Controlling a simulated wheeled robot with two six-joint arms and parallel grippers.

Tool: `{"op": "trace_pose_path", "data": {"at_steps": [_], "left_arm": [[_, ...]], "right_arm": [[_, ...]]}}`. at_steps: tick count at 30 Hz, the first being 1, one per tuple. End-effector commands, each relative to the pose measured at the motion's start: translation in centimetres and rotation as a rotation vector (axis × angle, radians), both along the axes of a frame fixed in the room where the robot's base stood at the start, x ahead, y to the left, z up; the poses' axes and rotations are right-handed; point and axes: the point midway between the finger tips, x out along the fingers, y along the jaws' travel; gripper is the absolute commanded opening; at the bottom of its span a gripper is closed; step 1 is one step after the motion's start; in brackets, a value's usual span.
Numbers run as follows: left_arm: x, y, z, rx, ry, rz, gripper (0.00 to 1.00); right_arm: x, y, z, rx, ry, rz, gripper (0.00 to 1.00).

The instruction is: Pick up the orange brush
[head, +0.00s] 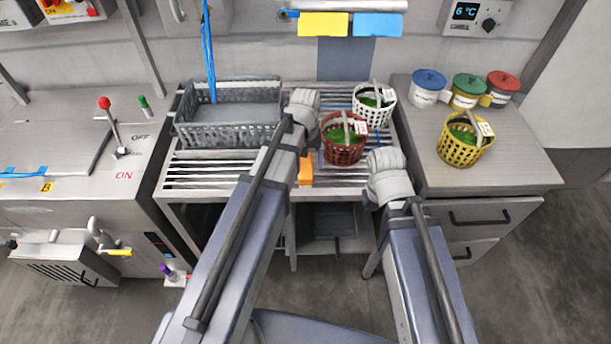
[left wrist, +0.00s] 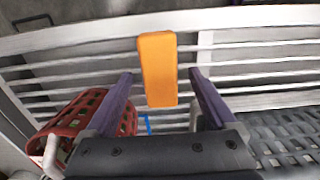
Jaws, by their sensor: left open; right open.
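The orange brush (head: 305,169) lies on the slatted rack, with only part of it showing beside my left arm in the head view. In the left wrist view the orange brush (left wrist: 158,62) shows as an upright orange block, lined up in the gap between the fingers. My left gripper (left wrist: 161,78) is open and empty, with one purple-grey finger on each side of the brush in the picture; I cannot tell the distance left between them. In the head view my left wrist hides its fingers. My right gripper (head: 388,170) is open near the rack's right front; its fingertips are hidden.
A red basket (head: 343,153) with greens stands close right of the brush, with a white basket (head: 388,113) behind. A grey crate (head: 190,134) is on the rack's left. A yellow basket (head: 452,153) and lidded tubs (head: 468,96) stand on the right counter.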

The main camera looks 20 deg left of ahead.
Motion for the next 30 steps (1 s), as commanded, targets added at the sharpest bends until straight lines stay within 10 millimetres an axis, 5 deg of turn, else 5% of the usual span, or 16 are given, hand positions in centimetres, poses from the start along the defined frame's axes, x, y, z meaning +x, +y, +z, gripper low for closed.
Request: {"op": "trace_pose_path", "data": {"at_steps": [3, 12, 30], "left_arm": [[-0.03, -0.02, -1.90, 0.000, 0.000, 0.000, 0.90], [-0.03, -0.02, -1.88, 0.000, 0.000, 0.000, 0.90], [-0.04, -0.02, -1.89, 0.000, 0.000, 0.000, 0.23]], "right_arm": [[0.00, 0.00, -1.90, 0.000, 0.000, 0.000, 0.50], [0.00, 0.00, -1.88, 0.000, 0.000, 0.000, 0.50], [0.00, 0.00, -1.88, 0.000, 0.000, 0.000, 0.50]]}}
